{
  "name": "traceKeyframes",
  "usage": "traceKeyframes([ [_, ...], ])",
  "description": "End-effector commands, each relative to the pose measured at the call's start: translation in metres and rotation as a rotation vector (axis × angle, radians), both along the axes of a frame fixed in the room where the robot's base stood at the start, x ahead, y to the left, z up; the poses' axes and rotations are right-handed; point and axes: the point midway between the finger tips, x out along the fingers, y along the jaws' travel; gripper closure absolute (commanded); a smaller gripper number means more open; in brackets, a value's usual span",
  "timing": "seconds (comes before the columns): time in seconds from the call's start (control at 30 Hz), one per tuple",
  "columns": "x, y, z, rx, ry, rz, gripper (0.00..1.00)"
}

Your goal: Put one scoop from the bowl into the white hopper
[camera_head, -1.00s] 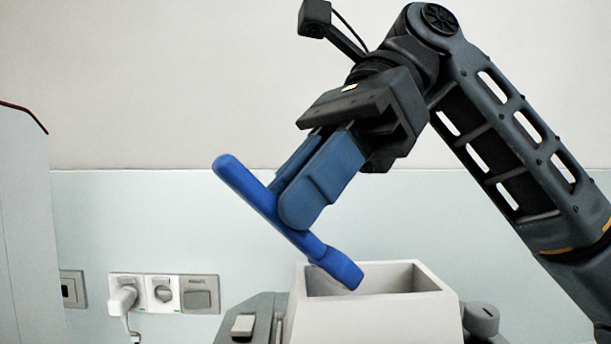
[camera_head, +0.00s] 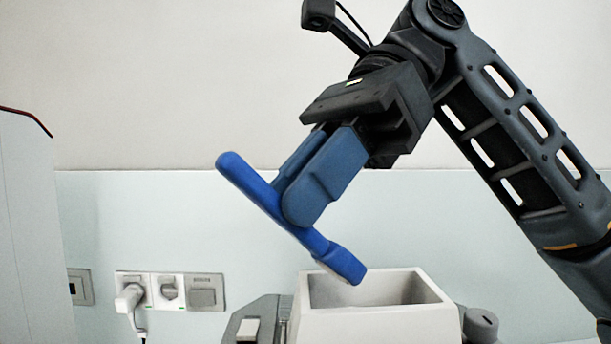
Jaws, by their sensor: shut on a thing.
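My gripper (camera_head: 318,195) is shut on the handle of a blue scoop (camera_head: 258,190). The scoop is tilted, with its handle end up at the left and its head down at the right. The scoop's head is over the left part of the open top of the white hopper (camera_head: 375,326), a little above or at its rim; the exact gap is hard to tell. The inside of the head is not visible, so I cannot tell whether it holds anything. No contents show in the visible part of the hopper. The bowl is not in view.
The hopper sits on a grey machine with a light switch (camera_head: 248,329) at the left and a round knob (camera_head: 481,324) at the right. Wall sockets with a white plug (camera_head: 130,297) are at the left. A pale cabinet-like body (camera_head: 30,230) stands at the left edge.

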Motion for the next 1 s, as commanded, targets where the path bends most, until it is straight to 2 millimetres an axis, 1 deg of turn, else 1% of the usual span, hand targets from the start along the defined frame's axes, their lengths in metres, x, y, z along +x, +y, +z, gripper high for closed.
traceKeyframes([
  [0.03, 0.000, 0.000, 0.006, 0.000, 0.000, 0.000, 1.00],
  [1.0, 0.000, 0.000, 0.047, 0.000, -0.001, -0.001, 1.00],
])
